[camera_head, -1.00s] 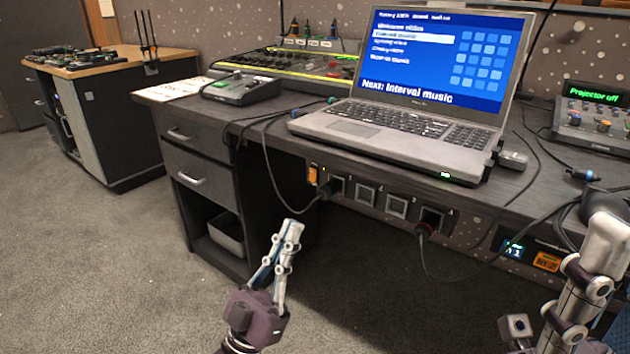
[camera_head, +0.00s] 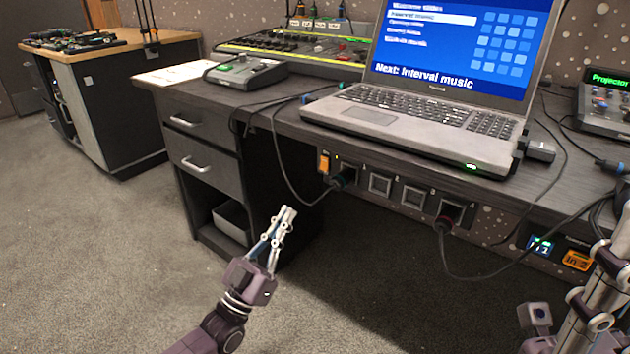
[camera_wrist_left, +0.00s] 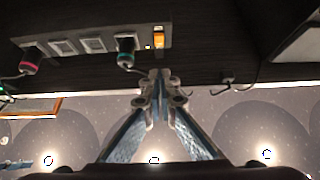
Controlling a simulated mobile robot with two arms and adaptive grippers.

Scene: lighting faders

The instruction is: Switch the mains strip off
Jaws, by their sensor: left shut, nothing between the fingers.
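The mains strip (camera_head: 397,191) runs along the desk's front, below the top, with several sockets. Its orange rocker switch (camera_head: 323,163) is at the left end, beside a small light. A dark plug (camera_head: 347,177) sits close to the switch, another at the right end. The left wrist view shows the strip (camera_wrist_left: 78,45) and the switch (camera_wrist_left: 159,40) near the top, beyond the fingertips. My left gripper (camera_head: 288,211) is shut and empty, below and left of the switch and apart from it. My right gripper (camera_head: 622,205) is partly cut off at the right edge; its jaw state is unclear.
A laptop (camera_head: 420,125) stands on the desk above the strip. Cables (camera_head: 276,155) hang in front of the desk beside the switch. A drawer unit (camera_head: 205,170) is on the left. Open floor (camera_head: 110,260) lies left of my left arm.

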